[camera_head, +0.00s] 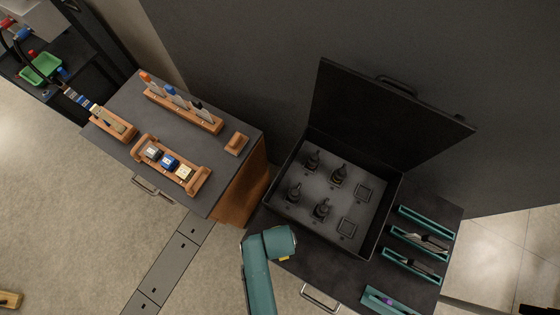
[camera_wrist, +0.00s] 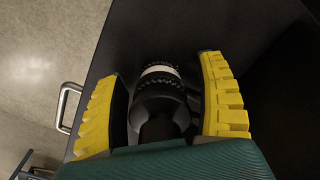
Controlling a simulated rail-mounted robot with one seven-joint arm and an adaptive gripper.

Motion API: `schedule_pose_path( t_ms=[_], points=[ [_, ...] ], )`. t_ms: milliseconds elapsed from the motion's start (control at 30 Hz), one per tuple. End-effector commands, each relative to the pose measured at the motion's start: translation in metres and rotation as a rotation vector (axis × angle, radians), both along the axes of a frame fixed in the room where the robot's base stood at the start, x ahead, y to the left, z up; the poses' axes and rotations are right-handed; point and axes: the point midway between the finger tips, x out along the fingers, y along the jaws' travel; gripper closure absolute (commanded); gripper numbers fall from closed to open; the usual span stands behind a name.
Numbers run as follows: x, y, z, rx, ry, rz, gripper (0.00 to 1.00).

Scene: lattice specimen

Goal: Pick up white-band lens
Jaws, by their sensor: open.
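The white-band lens (camera_wrist: 160,70) shows in the wrist view as a dark ribbed cylinder with a pale band near its far end. It is on the dark cabinet top, between the two yellow fingers of my gripper (camera_wrist: 158,75). The fingers are open, one on each side, with dark gaps beside the lens. I cannot tell whether either finger touches it. In the head view, my teal gripper (camera_head: 284,256) is over the left front part of the right cabinet, beside the black case. The lens is not visible there, apparently hidden by my arm.
The open black case (camera_head: 383,228) holds several dark upright pieces and two empty square recesses. Its raised lid (camera_head: 385,115) stands behind. Teal trays (camera_head: 412,265) lie on the right. The left cabinet (camera_head: 228,165) carries wooden racks. A metal handle (camera_wrist: 66,105) projects from the cabinet front.

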Motion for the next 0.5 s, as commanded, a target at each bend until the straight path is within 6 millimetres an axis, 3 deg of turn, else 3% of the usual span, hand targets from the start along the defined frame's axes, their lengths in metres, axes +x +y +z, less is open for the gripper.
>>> schedule_pose_path(
  t_ms=[33, 367, 500],
  points=[
    [-0.0002, -0.0001, 0.0001, 0.000, 0.000, 0.000, 0.33],
    [-0.0002, -0.0001, 0.0003, 0.000, 0.000, 0.000, 0.96],
    [0.0001, 0.0000, 0.0005, 0.000, 0.000, 0.000, 1.00]
  ],
)
